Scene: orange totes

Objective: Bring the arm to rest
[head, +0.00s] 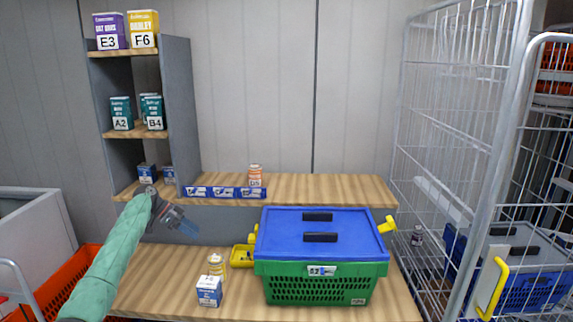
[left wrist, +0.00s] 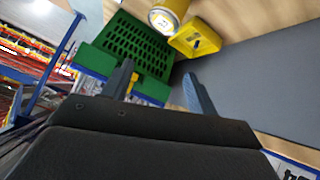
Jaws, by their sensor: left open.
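My left arm (head: 107,262), in a green sleeve, reaches in from the lower left in the head view. My left gripper (head: 188,229) is open and empty, in the air in front of the shelf's lower right part. In the left wrist view its two fingers (left wrist: 158,88) are spread apart with nothing between them. My right gripper is not in view.
A green crate (head: 318,290) with a blue lid (head: 345,222) stands on the wooden table. Left of it are a white-blue box (head: 209,291), a yellow can (head: 216,264) and a yellow tray (head: 242,256). A shelf (head: 178,100) holds several boxes. A wire cage (head: 470,130) stands right.

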